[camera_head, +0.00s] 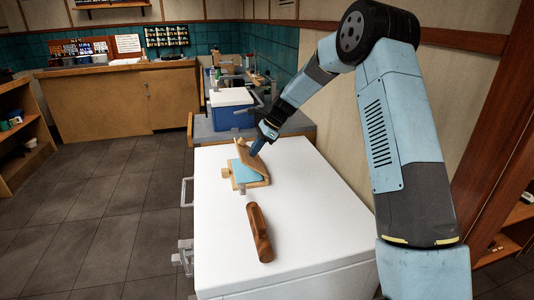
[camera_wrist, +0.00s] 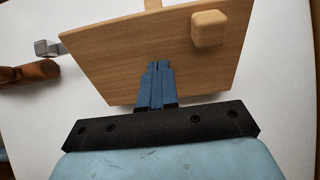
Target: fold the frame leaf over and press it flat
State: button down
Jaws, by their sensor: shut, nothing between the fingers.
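The hinged wooden frame sits on the white worktop. Its base (camera_head: 264,184) lies flat with a light blue panel (camera_head: 243,172) on it. Its wooden leaf (camera_head: 249,158) stands tilted up over the base, partly open. In the wrist view the leaf (camera_wrist: 125,60) fills the upper middle, with a small wooden knob (camera_wrist: 209,29) on its face. My gripper (camera_head: 254,151) is at the leaf's right side. In the wrist view its blue fingers (camera_wrist: 156,68) are together and empty, in front of the leaf's lower edge; whether they touch it I cannot tell.
A brown wooden cylinder-like piece (camera_head: 259,232) lies on the white worktop (camera_head: 317,225) nearer the camera. A blue and white box (camera_head: 231,107) stands on the grey counter behind. The worktop's right side is clear, with a wall beyond.

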jog(key=shift+s+a+f, duration=0.15)
jog(key=shift+a+f, duration=0.25)
jog(key=shift+a, duration=0.05)
jog(key=shift+x, duration=1.15)
jog(key=shift+d+f, duration=0.1)
jog(key=shift+f, duration=0.05)
jog(key=shift+f, duration=0.1)
jog(key=shift+r, duration=3.55)
